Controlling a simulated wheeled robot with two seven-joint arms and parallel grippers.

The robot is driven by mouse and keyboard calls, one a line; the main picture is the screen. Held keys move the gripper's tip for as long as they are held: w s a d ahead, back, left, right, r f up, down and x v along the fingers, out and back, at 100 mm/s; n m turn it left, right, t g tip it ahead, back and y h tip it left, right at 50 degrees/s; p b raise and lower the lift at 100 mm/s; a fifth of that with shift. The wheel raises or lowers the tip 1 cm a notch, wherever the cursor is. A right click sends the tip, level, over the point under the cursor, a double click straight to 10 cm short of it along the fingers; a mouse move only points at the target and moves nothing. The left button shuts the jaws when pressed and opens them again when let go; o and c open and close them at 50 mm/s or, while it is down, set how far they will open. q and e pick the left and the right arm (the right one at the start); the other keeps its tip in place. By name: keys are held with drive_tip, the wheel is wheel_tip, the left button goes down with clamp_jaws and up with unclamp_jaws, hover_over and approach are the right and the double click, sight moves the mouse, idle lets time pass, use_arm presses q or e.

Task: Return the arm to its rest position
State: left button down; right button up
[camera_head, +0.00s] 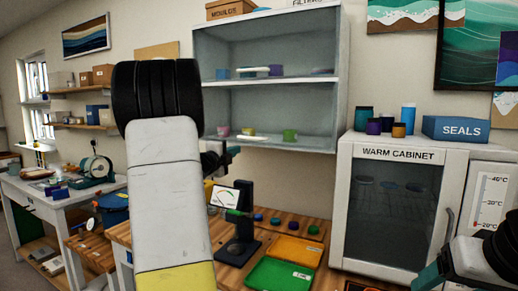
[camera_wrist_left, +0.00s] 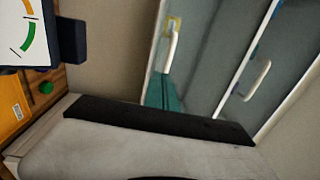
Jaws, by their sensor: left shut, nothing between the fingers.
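My left arm rises through the middle of the head view as a white link with a black ribbed joint at its top. My left gripper (camera_head: 228,155) shows only in part behind this link, in front of the shelf unit. It is shut and empty. Part of my right arm shows at the lower right corner of the head view, with no fingers visible.
The open shelf unit (camera_head: 268,85) holds cups. The warm cabinet (camera_head: 398,153) stands right of it, with jars and a blue seals box (camera_head: 455,130) on top. Below are a dial gauge stand (camera_head: 241,225), a green tray (camera_head: 278,273) and an orange tray (camera_head: 298,250) on the wooden bench.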

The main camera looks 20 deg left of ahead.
use_arm(q)
drive_tip(key=shift+s+a+f, duration=0.1)
drive_tip(key=shift+s+f, duration=0.1)
drive_tip(key=shift+s, duration=1)
drive_tip(key=shift+s+a+f, duration=0.1)
drive_tip(key=shift+s+f, duration=0.1)
drive_tip(key=shift+s, duration=0.95)
drive_tip(key=s+d+f+n+g, duration=0.3)
drive_tip(key=s+d+n, duration=0.3)
drive_tip(key=s+d, duration=0.3)
drive_tip(key=s+d+f+n+g, duration=0.4)
drive_tip(key=s+d+n+g, duration=0.1)
drive_tip(key=s+d, duration=0.4)
drive_tip(key=s+d+f+n+g, duration=0.4)
drive_tip(key=s+d+n, duration=0.3)
drive_tip(key=s+d, duration=0.2)
drive_tip(key=shift+s+d+f+g+h, duration=0.2)
drive_tip(key=shift+s+f+g+h, duration=0.15)
drive_tip(key=shift+s, duration=0.7)
drive_tip(key=shift+r, duration=0.1)
